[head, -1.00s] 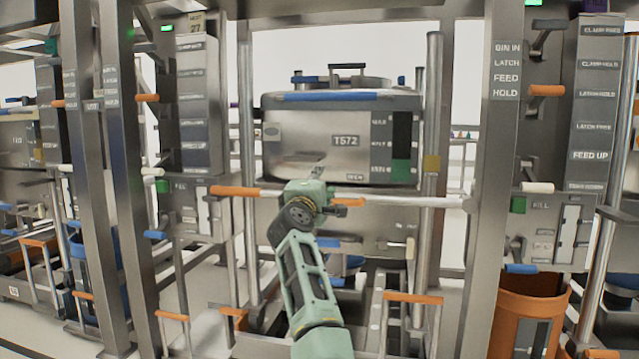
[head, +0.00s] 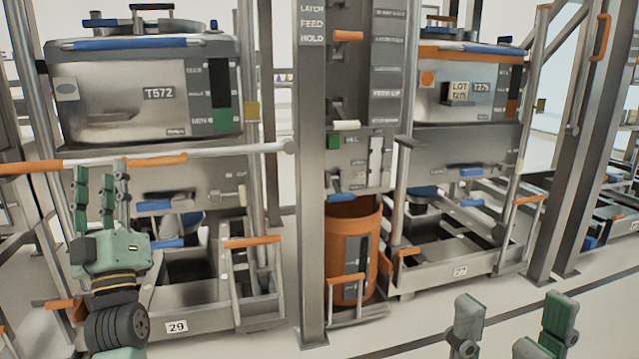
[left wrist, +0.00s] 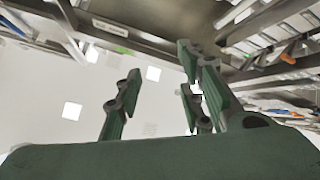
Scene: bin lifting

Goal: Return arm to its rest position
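My left gripper (head: 98,185) is upright at the left of the head view, its green fingers pointing up, apart and empty. It appears in front of the bar with the orange handle (head: 120,162), below the steel bin marked T572 (head: 125,110); I cannot tell if it touches the bar. In the left wrist view, the left fingers (left wrist: 155,85) are spread with nothing between them. My right gripper (head: 512,318) shows at the bottom right edge of the head view, its fingers apart with floor behind; its base is cut off.
A second steel bin, marked T275 (head: 485,95), hangs in the right frame. A steel post (head: 312,230) and an orange drum (head: 352,215) stand between the two bays. A wheeled cart marked 29 (head: 205,300) is below the left bin. Floor (head: 410,325) is clear at the lower right.

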